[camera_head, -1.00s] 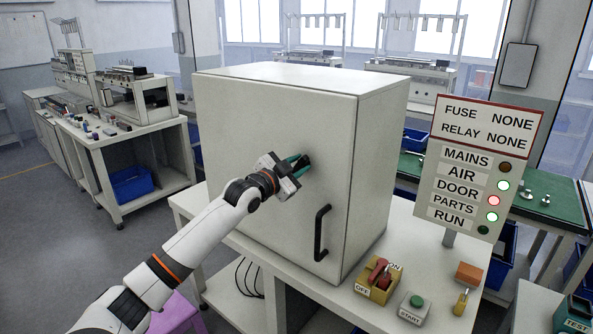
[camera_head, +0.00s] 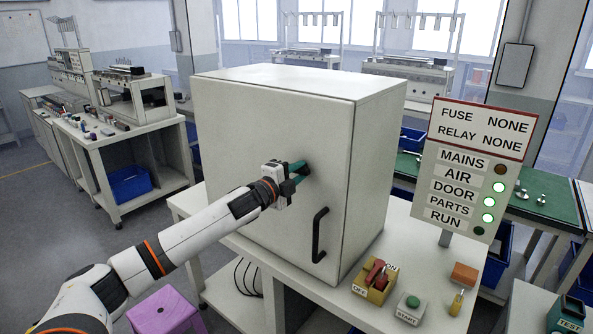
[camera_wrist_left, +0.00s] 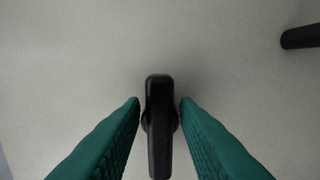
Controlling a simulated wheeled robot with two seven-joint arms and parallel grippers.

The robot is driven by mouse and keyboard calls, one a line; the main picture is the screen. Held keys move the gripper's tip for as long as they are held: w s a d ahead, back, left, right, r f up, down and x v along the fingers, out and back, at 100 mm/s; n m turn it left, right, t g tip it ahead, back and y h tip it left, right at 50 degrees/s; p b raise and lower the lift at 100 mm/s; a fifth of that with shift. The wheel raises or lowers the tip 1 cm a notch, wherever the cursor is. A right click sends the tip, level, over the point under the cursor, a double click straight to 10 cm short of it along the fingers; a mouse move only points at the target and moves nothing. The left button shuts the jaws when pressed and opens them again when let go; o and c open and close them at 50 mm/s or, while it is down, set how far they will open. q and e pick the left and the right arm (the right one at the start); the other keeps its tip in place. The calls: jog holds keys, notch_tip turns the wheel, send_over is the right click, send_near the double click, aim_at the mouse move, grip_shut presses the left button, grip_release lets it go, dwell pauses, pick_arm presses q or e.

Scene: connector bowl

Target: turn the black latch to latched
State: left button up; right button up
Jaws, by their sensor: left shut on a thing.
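The black latch (camera_wrist_left: 159,125) is on the front door of the pale cabinet (camera_head: 265,120). In the left wrist view it runs up and down the picture between my two green fingers. My left gripper (camera_head: 299,169) is at the door front, shut on the latch. Its fingers partly hide the latch in the head view. The door lies flush with the cabinet front. On the sign (camera_head: 465,170) the DOOR lamp (camera_head: 489,202) is green. My right gripper is not in view.
A black door handle (camera_head: 319,235) is below and right of the latch. A red switch on a yellow base (camera_head: 375,282) and a green START button (camera_head: 410,307) are on the table. A purple stool (camera_head: 168,312) stands below my left arm.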

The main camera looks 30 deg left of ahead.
pick_arm(q)
jog(key=shift+f+m, duration=0.1)
jog(key=shift+m, duration=0.6)
jog(key=o, duration=0.7)
jog(key=shift+s+f, duration=0.15)
jog(key=shift+s, duration=0.15)
jog(key=shift+s+a+b, duration=0.15)
jog(key=shift+s+b, duration=0.8)
jog(key=shift+s, duration=0.95)
jog(key=shift+s+a+b, duration=0.15)
jog(key=shift+s+b, duration=0.8)
jog(key=shift+s, duration=0.9)
jog(key=shift+s+a+b, duration=0.15)
jog(key=shift+s+b, duration=0.8)
jog(key=shift+s, duration=0.95)
